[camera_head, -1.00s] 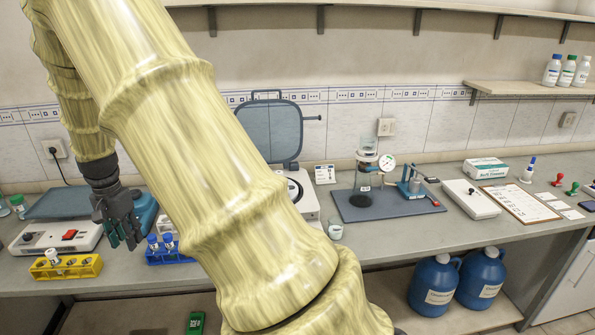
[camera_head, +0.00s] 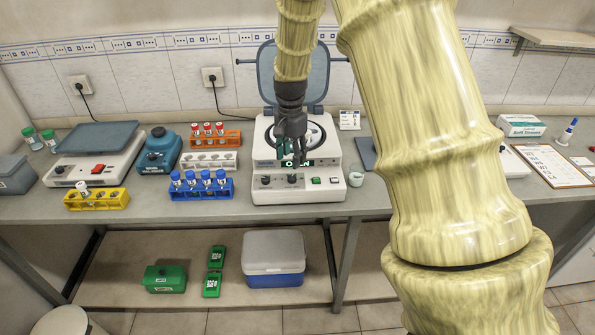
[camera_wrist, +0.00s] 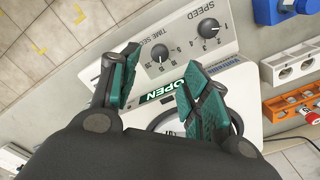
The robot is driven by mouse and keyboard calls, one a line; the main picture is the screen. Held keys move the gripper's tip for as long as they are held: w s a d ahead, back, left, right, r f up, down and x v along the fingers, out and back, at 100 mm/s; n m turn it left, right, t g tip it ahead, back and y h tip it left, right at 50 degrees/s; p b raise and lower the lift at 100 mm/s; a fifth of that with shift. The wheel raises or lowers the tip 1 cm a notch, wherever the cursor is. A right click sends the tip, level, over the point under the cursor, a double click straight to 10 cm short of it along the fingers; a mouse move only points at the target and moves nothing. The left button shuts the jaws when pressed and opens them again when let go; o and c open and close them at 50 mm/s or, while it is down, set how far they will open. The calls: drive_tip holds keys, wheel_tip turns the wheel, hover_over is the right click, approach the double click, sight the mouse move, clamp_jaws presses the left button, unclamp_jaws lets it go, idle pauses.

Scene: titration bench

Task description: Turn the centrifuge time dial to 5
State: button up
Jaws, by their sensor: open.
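The white centrifuge (camera_head: 330,183) stands on the bench with its lid (camera_head: 275,62) raised and its display reading OPEN. Its time dial (camera_wrist: 160,53), a dark knob marked TIME SEC, sits beside the speed dial (camera_wrist: 208,28) in the wrist view. In the head view the time dial (camera_head: 292,179) is the right one of two knobs. I cannot read its pointer clearly. My gripper (camera_head: 291,158) hangs in front of the centrifuge, just above the panel. Its green fingers (camera_wrist: 163,60) are open and empty, spread either side of the time dial's line; contact is not visible.
A blue tube rack (camera_head: 203,189), an orange rack (camera_head: 222,138) and a blue vortex mixer (camera_head: 158,152) stand left of the centrifuge. My arm hides the bench further right.

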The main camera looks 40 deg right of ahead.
sight(292, 176)
drive_tip(key=shift+f+p, duration=1)
drive_tip(key=shift+f, duration=2.95)
clamp_jaws()
